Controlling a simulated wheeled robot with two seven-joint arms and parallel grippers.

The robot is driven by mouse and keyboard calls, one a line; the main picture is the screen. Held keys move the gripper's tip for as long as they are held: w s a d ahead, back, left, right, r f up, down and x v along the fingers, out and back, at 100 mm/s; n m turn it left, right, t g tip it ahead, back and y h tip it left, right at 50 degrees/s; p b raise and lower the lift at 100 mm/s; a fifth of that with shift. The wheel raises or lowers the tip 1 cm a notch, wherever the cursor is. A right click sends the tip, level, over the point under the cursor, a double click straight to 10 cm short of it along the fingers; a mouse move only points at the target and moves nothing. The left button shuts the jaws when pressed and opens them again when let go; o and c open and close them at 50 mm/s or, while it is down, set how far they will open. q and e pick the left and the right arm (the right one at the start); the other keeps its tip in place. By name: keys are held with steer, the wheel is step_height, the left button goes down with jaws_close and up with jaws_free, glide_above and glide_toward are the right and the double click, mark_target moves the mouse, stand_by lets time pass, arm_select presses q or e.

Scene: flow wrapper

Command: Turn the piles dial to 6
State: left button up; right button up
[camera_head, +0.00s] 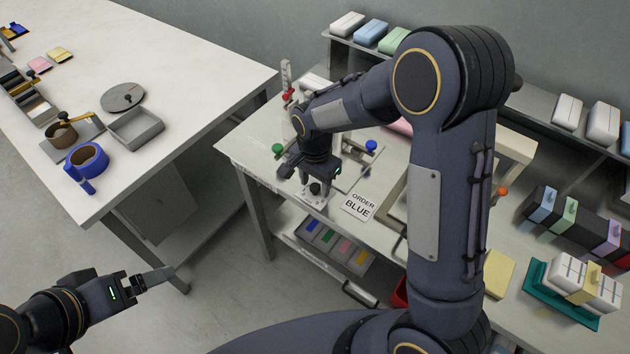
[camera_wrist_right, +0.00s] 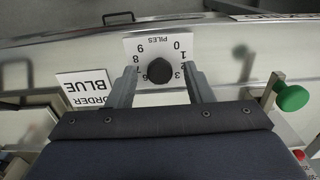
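The piles dial is a black round knob (camera_wrist_right: 160,70) on a white plate (camera_wrist_right: 145,45) marked PILES. I cannot make out a pointer. My right gripper (camera_wrist_right: 161,73) is open, with one finger on each side of the knob and gaps between. In the head view the knob (camera_head: 315,188) is just below the right gripper (camera_head: 312,178). My left gripper (camera_head: 158,276) is far from it at lower left.
An ORDER BLUE card (camera_head: 357,205) lies beside the dial. A green knob (camera_head: 278,148) and a blue knob (camera_head: 371,146) stand nearby on the machine table. A white table (camera_head: 190,75) with tape and trays is at left, with open floor between.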

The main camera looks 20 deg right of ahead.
mark_target(315, 187)
step_height(315, 187, up, 8)
steer(key=shift+f, duration=0.1)
stand_by(0.4)
stand_by(0.5)
steer(key=s+d+r+n+t+y, duration=0.1)
steer(key=s+d+r+n+y, duration=0.15)
steer(key=s+r, duration=0.2)
steer(key=s+d+r+n+t+y, duration=0.1)
steer(key=s+d+r, duration=0.25)
steer(key=s, duration=0.25)
steer(key=s+n+t, duration=0.3)
steer(key=s+n, duration=0.2)
steer(key=s, duration=0.7)
steer(key=shift+d+f+t, duration=0.3)
steer(key=shift+d, duration=0.15)
steer(key=shift+w, duration=0.1)
